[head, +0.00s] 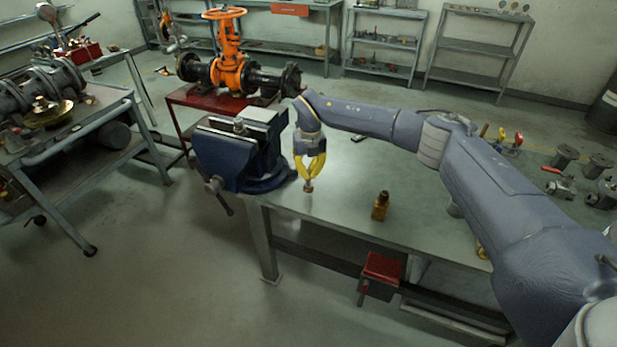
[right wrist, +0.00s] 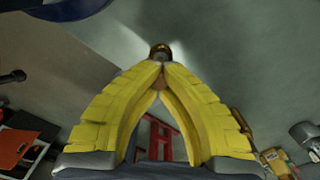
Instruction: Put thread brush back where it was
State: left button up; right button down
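My right gripper (head: 308,178) points down with its yellow fingers closed together over the workbench (head: 345,205), just right of the blue vise. A small brass-brown piece, which looks like the thread brush (head: 308,187), shows at its fingertips. In the right wrist view the fingers (right wrist: 160,72) meet around the brush (right wrist: 160,50), whose dark round end sticks out beyond the tips. Most of the brush is hidden by the fingers. I cannot tell whether its lower end touches the bench top. My left gripper is not in view.
The blue vise (head: 238,150) stands close left of the gripper at the bench corner. An orange gate valve (head: 230,60) is behind. Several fittings (head: 565,157) lie at the far right. The bench between is clear.

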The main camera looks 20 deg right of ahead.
jog(key=shift+f, duration=1.05)
jog(key=shift+f, duration=0.15)
jog(key=c, duration=1.6)
grip_release()
notch_tip(320, 180, up, 12)
jog(key=shift+s+d+r, duration=0.1)
jog(key=shift+r, duration=0.05)
